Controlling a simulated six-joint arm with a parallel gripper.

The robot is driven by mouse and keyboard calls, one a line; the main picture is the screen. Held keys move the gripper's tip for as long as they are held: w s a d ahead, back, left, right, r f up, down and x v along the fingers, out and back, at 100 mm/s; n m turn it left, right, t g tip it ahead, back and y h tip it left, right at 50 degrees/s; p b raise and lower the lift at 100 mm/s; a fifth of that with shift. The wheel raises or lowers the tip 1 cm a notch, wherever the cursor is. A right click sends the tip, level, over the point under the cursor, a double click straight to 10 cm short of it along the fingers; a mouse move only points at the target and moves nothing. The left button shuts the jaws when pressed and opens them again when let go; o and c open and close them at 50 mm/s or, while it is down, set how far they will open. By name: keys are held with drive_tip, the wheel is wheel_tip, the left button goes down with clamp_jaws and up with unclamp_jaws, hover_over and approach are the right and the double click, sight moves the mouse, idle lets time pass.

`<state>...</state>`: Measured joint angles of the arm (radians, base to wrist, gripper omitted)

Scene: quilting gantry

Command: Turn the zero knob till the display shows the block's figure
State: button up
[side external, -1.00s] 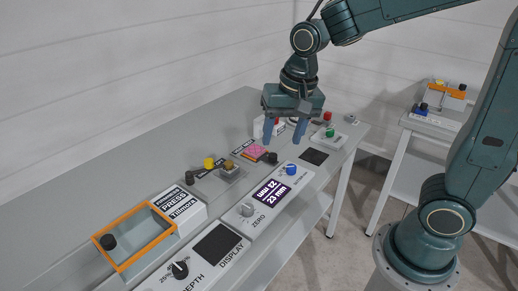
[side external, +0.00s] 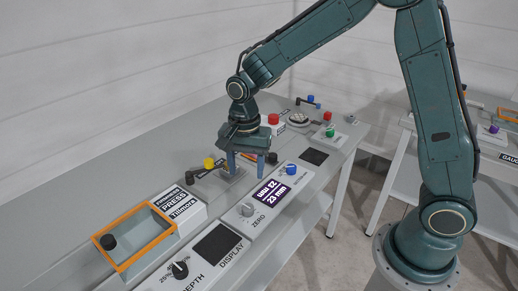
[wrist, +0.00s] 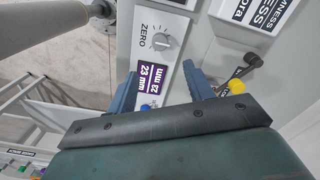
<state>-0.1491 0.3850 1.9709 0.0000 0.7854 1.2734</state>
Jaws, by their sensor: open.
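The grey zero knob (side external: 247,209) sits on the light panel beside the word ZERO; it also shows in the wrist view (wrist: 160,41), ahead of the fingers. The purple display (side external: 271,193) next to it carries two lines of white figures; one reads 23 mm, and the other seems to be 22 mm. My gripper (side external: 247,172) is open and empty, fingers down, above the bench behind the display. In the wrist view the display (wrist: 149,82) lies between the two blue fingers (wrist: 158,80). I cannot make out the block; my gripper covers part of the bench there.
The orange-rimmed tray (side external: 133,240) and the press label box (side external: 180,205) stand left. A yellow knob (side external: 209,163) is close left of my gripper. A blue knob (side external: 291,169), a red button (side external: 273,119) and a green button (side external: 330,131) stand right. The depth knob (side external: 180,269) is in front.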

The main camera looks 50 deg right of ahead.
sight(248, 207)
drive_tip(key=shift+f, duration=0.15)
drive_tip(key=shift+f, duration=6.75)
drive_tip(key=c, duration=1)
